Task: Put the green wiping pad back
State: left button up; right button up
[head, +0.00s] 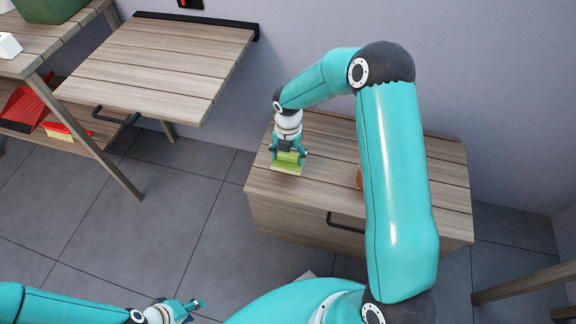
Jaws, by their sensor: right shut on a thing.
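The green wiping pad (286,168) is at the left part of the wooden cabinet top (330,195). It has a flat base with a block on top. My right gripper (289,155) points down and is shut on the pad's upper block. I cannot tell whether the pad touches the cabinet top or is just above it. My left gripper (189,309) is low at the bottom edge, over the floor and far from the pad. Its fingers are too small and partly cut off to tell whether they are open.
A brown object (359,178) on the cabinet is mostly hidden behind my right arm. A slatted wall-mounted table (160,65) is at the upper left. A shelf at the far left holds a green bin (45,10), with a red dustpan (22,108) and brush (66,131) lower down.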

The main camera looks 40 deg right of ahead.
aim_at(288, 165)
notch_tip(288, 165, down, 5)
jog(key=shift+r+b, duration=0.1)
jog(key=shift+b, duration=0.35)
jog(key=o, duration=1)
